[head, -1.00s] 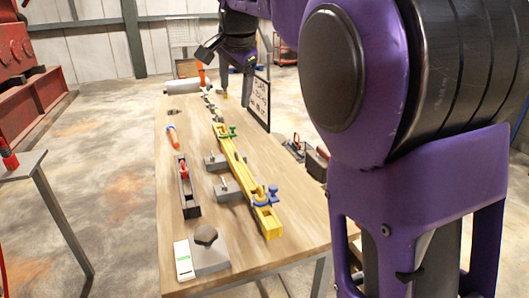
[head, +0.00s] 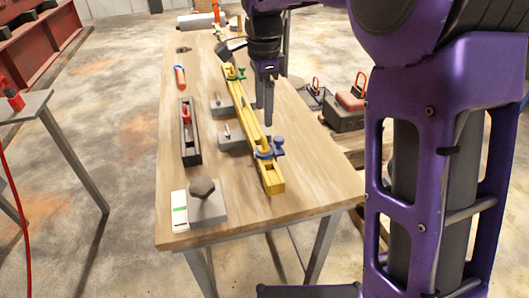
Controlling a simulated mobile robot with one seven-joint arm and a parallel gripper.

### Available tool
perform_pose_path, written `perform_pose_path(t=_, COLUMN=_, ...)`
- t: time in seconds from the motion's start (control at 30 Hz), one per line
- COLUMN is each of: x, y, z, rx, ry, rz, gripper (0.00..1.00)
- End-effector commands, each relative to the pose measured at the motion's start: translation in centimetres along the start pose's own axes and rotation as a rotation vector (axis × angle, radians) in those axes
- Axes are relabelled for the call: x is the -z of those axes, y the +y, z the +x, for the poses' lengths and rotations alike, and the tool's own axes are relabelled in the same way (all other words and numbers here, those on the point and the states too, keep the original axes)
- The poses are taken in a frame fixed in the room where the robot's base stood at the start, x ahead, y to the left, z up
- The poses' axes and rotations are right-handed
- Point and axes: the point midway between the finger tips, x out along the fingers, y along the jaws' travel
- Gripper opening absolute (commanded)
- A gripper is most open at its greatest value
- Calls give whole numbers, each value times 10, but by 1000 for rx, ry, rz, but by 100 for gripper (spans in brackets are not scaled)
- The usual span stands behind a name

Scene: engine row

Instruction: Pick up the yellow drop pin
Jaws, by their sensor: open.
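A long yellow rail (head: 254,127) lies along the wooden workbench in the head view, with a blue clamp (head: 277,149) near its close end and a green one (head: 235,73) farther back. A small yellow piece (head: 264,149) stands on the rail at the blue clamp; it looks like the yellow drop pin, but it is too small to be sure. My gripper (head: 269,118) points down just right of the rail, beyond the blue clamp. It is open and seen edge-on, with nothing visible in it. Its height above the bench is hard to tell.
Grey blocks (head: 230,139) with upright pins sit left of the rail. A dark tray (head: 191,155) holds a red-handled item. An orange tool (head: 180,78) lies behind it. A grey block with a brown knob (head: 203,187) is at the near left. The bench's right near part is bare.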

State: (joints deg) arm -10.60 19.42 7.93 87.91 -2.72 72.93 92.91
Motion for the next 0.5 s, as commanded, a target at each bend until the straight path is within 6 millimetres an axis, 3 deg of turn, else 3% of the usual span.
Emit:
perform_pose_path(t=0.1, x=0, y=1, z=25, rx=-3, ry=0, rz=-1, gripper=78)
perform_pose_path(t=0.5, x=1, y=-2, z=64, rx=-3, ry=0, rz=0, gripper=78)
